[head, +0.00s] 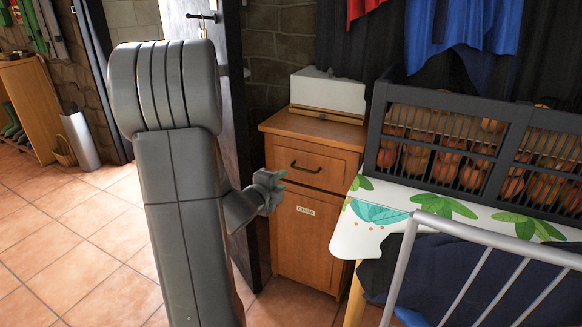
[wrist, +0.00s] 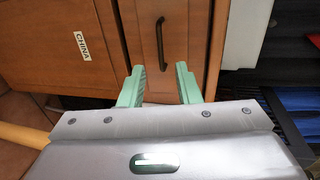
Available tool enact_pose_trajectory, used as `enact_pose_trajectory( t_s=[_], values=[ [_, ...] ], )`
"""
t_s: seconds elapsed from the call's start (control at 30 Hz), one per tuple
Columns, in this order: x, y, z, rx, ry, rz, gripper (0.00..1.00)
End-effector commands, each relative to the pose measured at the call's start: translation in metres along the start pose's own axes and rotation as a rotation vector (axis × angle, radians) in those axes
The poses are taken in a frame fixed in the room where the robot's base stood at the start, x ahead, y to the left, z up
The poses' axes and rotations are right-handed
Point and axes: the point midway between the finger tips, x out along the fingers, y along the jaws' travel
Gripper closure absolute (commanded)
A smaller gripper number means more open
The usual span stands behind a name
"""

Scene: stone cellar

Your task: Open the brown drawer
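The brown drawer (head: 303,166) is the top front of a wooden cabinet (head: 303,240) with a dark curved handle (head: 305,168). It is closed flush. In the wrist view the drawer front (wrist: 180,60) is rotated, and the handle (wrist: 161,44) runs upright in the picture. My gripper (head: 277,181) is in front of the cabinet, a little left of the handle in the head view. In the wrist view my gripper (wrist: 161,82) has two green fingers spread apart with nothing between them. The handle lies beyond the fingertips, apart from them.
A white box (head: 328,92) sits on the cabinet top. A table with a leaf-patterned cloth (head: 372,225) and a dark crate (head: 470,150) of round orange-brown items stands right. A metal rail (head: 405,260) is at front right. An open door (head: 232,90) stands left.

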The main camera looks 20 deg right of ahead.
Motion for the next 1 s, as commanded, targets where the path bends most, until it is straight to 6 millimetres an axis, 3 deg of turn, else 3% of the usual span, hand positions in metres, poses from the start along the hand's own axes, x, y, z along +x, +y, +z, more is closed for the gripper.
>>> enact_pose_trajectory(
  t_s=[0.3,0.5,0.7,1.0],
  values=[
    [0.069,0.003,-0.001,-0.002,0.001,0.000,0.70],
    [0.101,0.001,0.000,-0.002,-0.002,-0.001,0.70],
    [0.115,0.000,0.000,-0.004,-0.003,-0.001,0.70],
    [0.116,0.000,0.001,-0.004,-0.004,0.000,0.72]
  ],
)
